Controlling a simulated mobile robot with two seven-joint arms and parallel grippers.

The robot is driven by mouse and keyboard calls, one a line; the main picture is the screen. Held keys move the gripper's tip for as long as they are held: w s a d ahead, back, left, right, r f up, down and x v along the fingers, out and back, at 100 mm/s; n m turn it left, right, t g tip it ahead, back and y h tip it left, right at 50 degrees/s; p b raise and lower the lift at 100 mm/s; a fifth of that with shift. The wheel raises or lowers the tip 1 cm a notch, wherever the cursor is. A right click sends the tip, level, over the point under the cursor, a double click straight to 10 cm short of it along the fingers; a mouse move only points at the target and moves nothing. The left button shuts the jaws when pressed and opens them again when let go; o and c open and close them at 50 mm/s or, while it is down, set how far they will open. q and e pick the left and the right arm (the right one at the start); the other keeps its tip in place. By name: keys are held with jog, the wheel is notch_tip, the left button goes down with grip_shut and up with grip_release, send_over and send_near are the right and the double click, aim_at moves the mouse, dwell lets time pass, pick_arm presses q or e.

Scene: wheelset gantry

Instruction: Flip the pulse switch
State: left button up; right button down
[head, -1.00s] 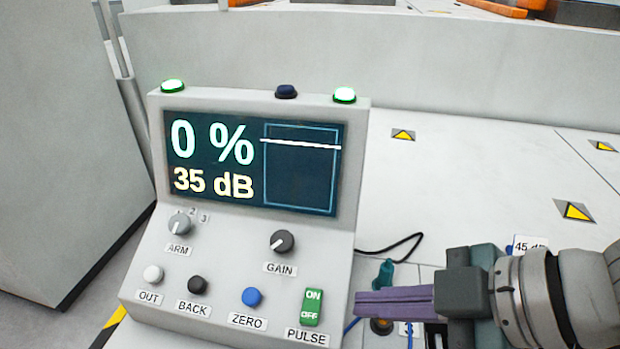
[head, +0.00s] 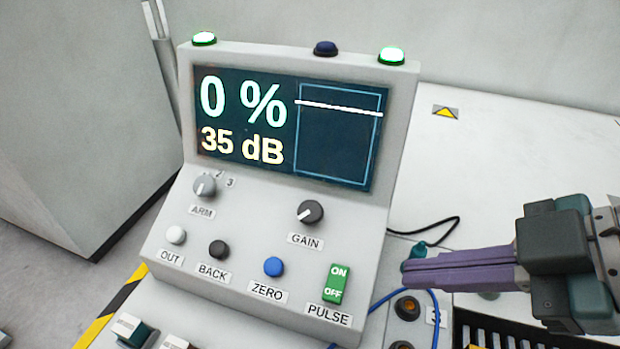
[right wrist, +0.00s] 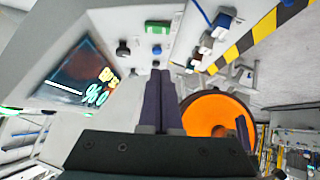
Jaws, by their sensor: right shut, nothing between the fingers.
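The pulse switch (head: 336,284) is a green rocker marked ON and OFF, low on the right of the grey console's (head: 245,235) sloped front, above the PULSE label. My right gripper (head: 406,272) is shut and empty, its purple fingers pointing left toward the switch. In the head view a gap shows between the fingertips and the switch. In the right wrist view the shut fingers (right wrist: 160,75) point at the console's panel, and a small green part (right wrist: 157,27) shows beyond them. My left gripper is not in view.
The console screen (head: 285,125) reads 0 % and 35 dB. The ZERO button (head: 273,267) and GAIN knob (head: 310,212) sit near the switch. A blue cable (head: 434,310) and dark round connectors (head: 407,308) lie below my right fingers.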

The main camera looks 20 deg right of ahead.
jog(key=shift+s, duration=0.1)
jog(key=shift+a, duration=0.1)
jog(key=b, duration=0.2)
send_over(327, 288)
jog(key=s+d, duration=0.1)
jog(key=s, duration=0.2)
notch_tip(327, 288, down, 8)
jog(key=shift+w+d+r, duration=0.1)
jog(key=shift+d+r, duration=0.05)
jog(key=shift+r, duration=0.1)
jog(key=shift+w+d+f+b, duration=0.1)
jog(key=shift+d+f+b, duration=0.1)
jog(key=shift+f, duration=0.4)
jog(key=shift+w+d+f+b, duration=0.1)
jog(key=shift+f+b, duration=0.1)
jog(key=shift+f, duration=0.35)
jog(key=shift+d+f, duration=0.1)
jog(key=shift+f, duration=0.35)
